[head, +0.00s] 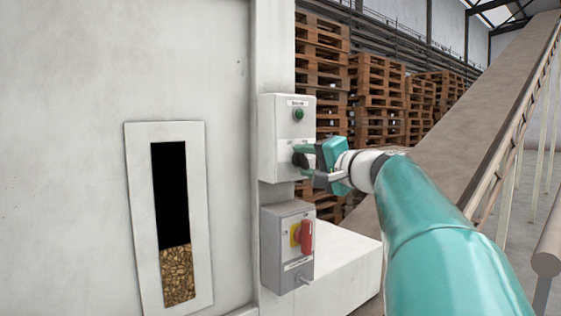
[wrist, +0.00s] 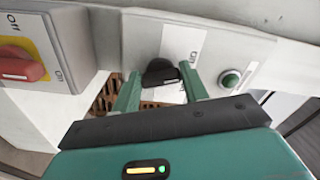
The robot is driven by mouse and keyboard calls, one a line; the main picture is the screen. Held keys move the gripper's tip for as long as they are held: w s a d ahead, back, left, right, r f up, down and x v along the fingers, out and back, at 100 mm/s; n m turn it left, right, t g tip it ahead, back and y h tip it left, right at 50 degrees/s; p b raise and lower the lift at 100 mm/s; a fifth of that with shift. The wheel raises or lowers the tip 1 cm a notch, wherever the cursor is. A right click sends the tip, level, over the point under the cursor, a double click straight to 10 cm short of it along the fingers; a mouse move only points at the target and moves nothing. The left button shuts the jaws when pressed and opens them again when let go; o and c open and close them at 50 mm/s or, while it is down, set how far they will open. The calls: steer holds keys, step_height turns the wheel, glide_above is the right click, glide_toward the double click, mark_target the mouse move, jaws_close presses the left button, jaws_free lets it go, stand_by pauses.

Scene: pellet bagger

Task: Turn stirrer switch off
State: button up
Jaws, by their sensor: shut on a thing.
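A white control box (head: 284,108) is on the machine's corner post, with a green round button at its top and a black switch knob (wrist: 160,72) below it. In the wrist view, the knob stands between the two green fingers of my gripper (wrist: 160,82). My gripper (head: 303,157) is at the box's lower half in the head view and is shut on the knob, hiding most of it. The knob's setting and the lettering beside it are too small or covered to read.
A grey box (head: 275,245) with a red rotary switch (head: 306,237) on a yellow plate is just below; it shows Off and On marks in the wrist view. A sloping conveyor (head: 455,130) and stacked pallets (head: 380,90) stand behind to the right.

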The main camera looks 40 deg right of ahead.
steer(key=shift+n, duration=0.8)
steer(key=o, duration=1)
steer(key=s, duration=1.3)
steer(key=shift+s+d, duration=0.2)
steer(key=shift+s, duration=0.2)
